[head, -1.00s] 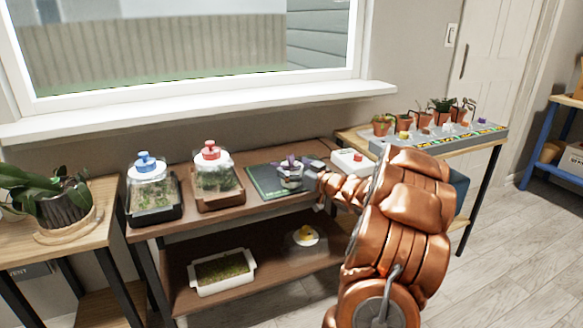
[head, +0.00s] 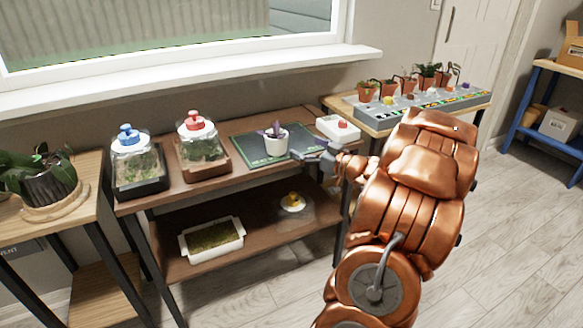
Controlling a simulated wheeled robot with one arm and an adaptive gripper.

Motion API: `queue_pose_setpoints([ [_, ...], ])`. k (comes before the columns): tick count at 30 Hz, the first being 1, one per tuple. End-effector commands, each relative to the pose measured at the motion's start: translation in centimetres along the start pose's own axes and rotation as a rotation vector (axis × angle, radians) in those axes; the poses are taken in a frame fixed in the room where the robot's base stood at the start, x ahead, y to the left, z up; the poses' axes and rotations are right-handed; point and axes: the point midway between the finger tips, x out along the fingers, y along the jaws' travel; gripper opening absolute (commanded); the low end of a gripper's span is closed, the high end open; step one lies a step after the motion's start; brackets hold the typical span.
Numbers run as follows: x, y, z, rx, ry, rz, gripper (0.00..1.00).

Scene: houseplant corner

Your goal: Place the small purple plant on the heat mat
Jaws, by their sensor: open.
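The small purple plant (head: 276,139) stands upright in a white pot on the dark green heat mat (head: 250,152), on the shelf's top board. Its pot sits toward the mat's right part. My gripper (head: 299,155) is just to the right of the pot, near the mat's right edge. Its jaws are open and appear apart from the pot. My copper-coloured arm comes in from the lower right and hides part of the shelf's right end.
A white box with a red button (head: 339,128) is behind my gripper. Two lidded terrariums, blue-knobbed (head: 131,160) and red-knobbed (head: 202,145), stand left of the mat. A grey tray (head: 420,108) and several potted plants are on the right table. A white planter (head: 211,239) is below.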

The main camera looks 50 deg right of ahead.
Motion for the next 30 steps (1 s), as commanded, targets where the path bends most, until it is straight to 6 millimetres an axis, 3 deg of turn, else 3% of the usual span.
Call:
queue_pose_setpoints([
  [8, 0.5, -0.1, 0.0, -0.01, -0.017, 0.01, 1.0],
  [17, 5.3, -1.1, 1.2, -0.104, -0.261, 0.172, 1.0],
  [23, 6.2, -3.5, 2.5, -0.139, -0.473, 0.292, 1.0],
  [30, 4.2, -8.7, 4.0, -0.138, -0.726, 0.384, 1.0],
])
